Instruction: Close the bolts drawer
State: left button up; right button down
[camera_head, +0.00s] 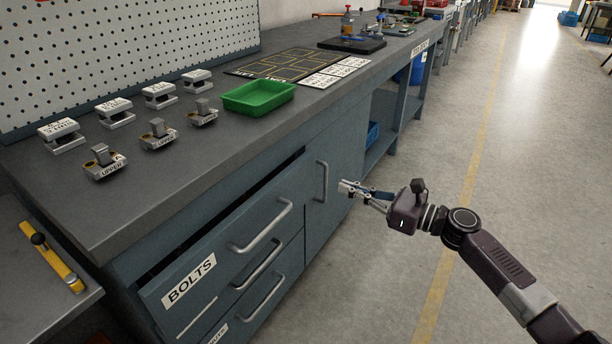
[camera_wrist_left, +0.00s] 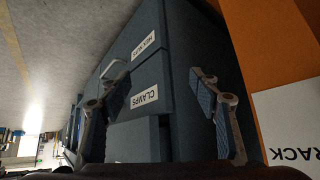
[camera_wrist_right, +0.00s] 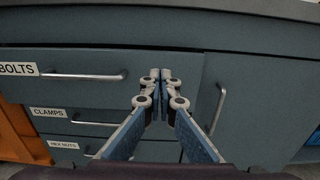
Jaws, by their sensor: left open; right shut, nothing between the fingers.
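The bolts drawer (camera_head: 225,256) is the top drawer of the blue-grey bench. It stands partly out, with a dark gap along its top edge in the head view. Its label and bar handle also show in the right wrist view (camera_wrist_right: 100,62). My right gripper (camera_head: 347,187) is shut and empty. It is in front of the bench, to the right of the drawer's handle and apart from it in the head view. In the right wrist view its fingertips (camera_wrist_right: 160,76) show near the drawer's right end. My left gripper (camera_wrist_left: 160,88) is open and empty, facing the lower drawers.
The clamps drawer (camera_wrist_left: 144,97) and hex nuts drawer (camera_wrist_right: 63,144) lie below. A cupboard door (camera_head: 335,165) with a vertical handle is beside the drawers. A green tray (camera_head: 258,97) and metal parts stand on the benchtop (camera_head: 200,150). Open floor lies to the right.

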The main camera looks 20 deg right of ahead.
jog(key=b, duration=0.1)
send_near(296, 168)
jog(key=x, duration=0.2)
pick_arm(q)
jog(key=w+d+r+t, duration=0.1)
jog(key=w+r, duration=0.1)
jog(key=w+d+r+t+h, duration=0.1)
jog(key=w+r+t, duration=0.1)
jog(key=w+r, duration=0.1)
jog(key=w+d+r+t+b, duration=0.1)
jog(key=w+r+t, duration=0.1)
jog(key=r, duration=0.1)
jog(key=shift+w+r+h, duration=0.15)
jog(key=shift+h, duration=0.15)
pick_arm(e)
jog(key=x, duration=0.4)
jog(key=shift+w+a+f, duration=0.1)
jog(key=shift+w+f, duration=0.15)
jog(key=shift+f, duration=0.1)
pick_arm(q)
jog(key=shift+w+d+r+t, duration=0.1)
jog(key=shift+w+r+t, duration=0.05)
jog(key=shift+r+t, duration=0.25)
pick_arm(e)
jog(key=shift+w+a, duration=0.15)
jog(key=shift+w, duration=0.05)
